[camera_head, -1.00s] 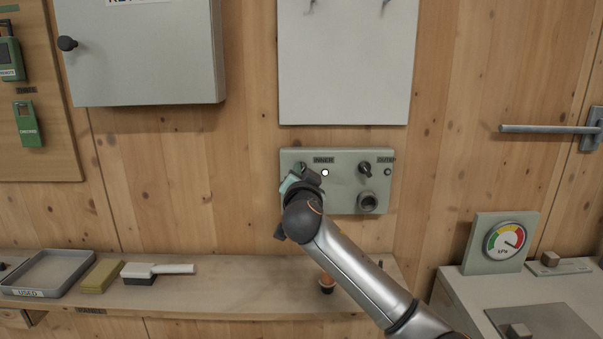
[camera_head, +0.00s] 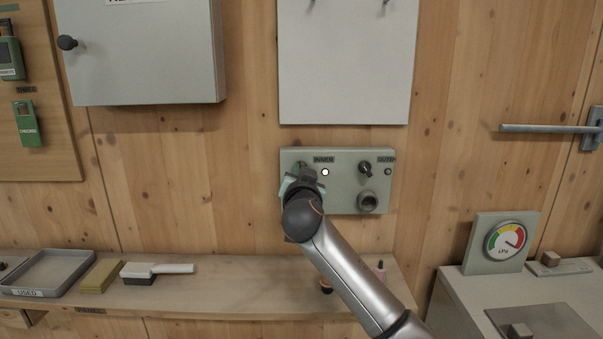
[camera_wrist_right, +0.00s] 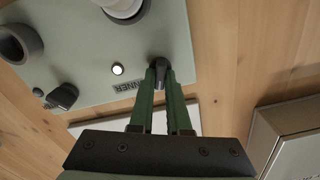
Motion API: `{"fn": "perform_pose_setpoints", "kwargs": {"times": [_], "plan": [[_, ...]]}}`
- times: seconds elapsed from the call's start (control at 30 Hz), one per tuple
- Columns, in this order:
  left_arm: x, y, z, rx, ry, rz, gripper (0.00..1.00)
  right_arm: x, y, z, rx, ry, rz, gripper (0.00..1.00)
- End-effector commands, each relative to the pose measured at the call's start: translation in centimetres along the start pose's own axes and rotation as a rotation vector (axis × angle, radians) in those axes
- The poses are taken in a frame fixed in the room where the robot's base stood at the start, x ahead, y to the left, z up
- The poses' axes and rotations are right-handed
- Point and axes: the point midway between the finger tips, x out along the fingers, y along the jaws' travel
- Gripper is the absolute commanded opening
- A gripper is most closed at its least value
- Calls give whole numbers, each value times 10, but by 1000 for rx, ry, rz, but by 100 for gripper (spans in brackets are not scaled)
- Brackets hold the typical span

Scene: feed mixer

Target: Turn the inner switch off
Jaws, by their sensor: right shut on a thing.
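The inner switch is a black knob (camera_wrist_right: 161,72) on the grey-green panel (camera_head: 340,195), beside the INNER label (camera_head: 324,160). My right gripper (camera_wrist_right: 160,76) is shut on this knob, with one green finger on each side of it in the right wrist view. In the head view my right gripper (camera_head: 301,182) covers most of the knob. A small round white lamp (camera_head: 325,172) near the label looks lit and also shows in the right wrist view (camera_wrist_right: 118,68). My left gripper is not in view.
The outer switch (camera_head: 365,168) sits right of the lamp, above a round socket (camera_head: 367,202). A grey cabinet (camera_head: 145,60) hangs upper left. A wooden shelf (camera_head: 220,285) below holds a tray (camera_head: 52,272) and a brush (camera_head: 155,270). A gauge (camera_head: 505,241) stands at right.

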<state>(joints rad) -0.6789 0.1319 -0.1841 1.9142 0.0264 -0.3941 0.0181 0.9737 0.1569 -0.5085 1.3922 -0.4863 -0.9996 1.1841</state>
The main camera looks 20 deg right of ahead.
Motion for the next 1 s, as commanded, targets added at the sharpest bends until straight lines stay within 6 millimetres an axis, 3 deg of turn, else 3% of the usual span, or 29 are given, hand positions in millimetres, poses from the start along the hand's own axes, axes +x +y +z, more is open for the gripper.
{"fn": "perform_pose_setpoints", "kwargs": {"times": [0.6,1.0], "plan": [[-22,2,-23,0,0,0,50,0,-2,0,-584,-5,1,0],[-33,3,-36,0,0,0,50,0,-3,1,-873,-4,0,0]]}}
